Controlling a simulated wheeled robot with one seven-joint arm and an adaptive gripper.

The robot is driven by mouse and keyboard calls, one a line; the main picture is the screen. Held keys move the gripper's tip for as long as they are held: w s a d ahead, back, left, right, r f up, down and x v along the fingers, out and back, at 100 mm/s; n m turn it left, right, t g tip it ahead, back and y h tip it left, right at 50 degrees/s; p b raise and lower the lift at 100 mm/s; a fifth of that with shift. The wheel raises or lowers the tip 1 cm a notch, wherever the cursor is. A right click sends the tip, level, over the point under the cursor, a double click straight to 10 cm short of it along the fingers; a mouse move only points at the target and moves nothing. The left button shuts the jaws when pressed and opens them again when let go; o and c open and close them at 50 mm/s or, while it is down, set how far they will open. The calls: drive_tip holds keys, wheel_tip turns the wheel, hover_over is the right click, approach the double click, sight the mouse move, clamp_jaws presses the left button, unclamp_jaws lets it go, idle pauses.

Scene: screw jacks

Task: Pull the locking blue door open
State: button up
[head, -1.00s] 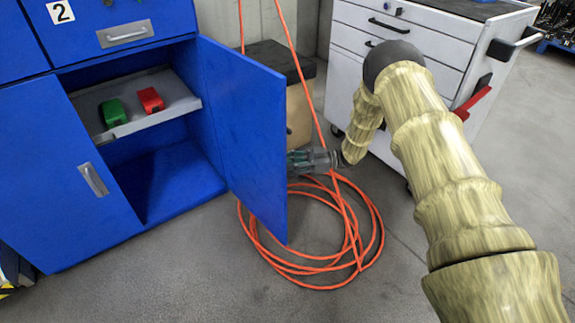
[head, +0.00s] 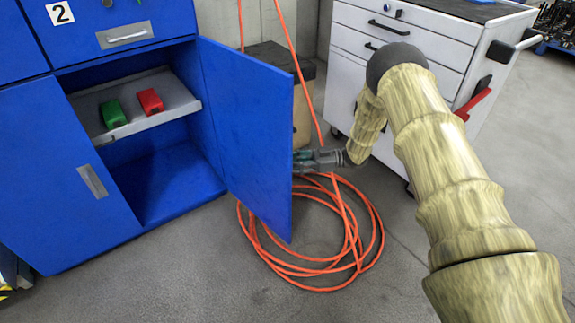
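The blue cabinet has its right door (head: 245,135) swung wide open, standing out from the cabinet toward me. The left door (head: 62,175) is closed and has a grey handle (head: 92,180). My gripper (head: 300,161) is at the right side of the open door, near its outer edge. Its fingertips are partly hidden behind the door, so I cannot tell whether they grip the handle, which is out of sight on that face. Inside the cabinet, a green block (head: 113,113) and a red block (head: 150,101) sit on a grey shelf (head: 180,98).
An orange hose (head: 355,265) lies coiled on the floor below my gripper. A white tool trolley (head: 440,55) with a red handle stands behind my arm. A wooden block with a dark top (head: 270,55) is behind the door. Front floor is clear.

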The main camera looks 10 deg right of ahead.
drive_tip(key=s+d, duration=0.1)
drive_tip(key=d, duration=0.9)
drive_tip(key=shift+f, duration=0.2)
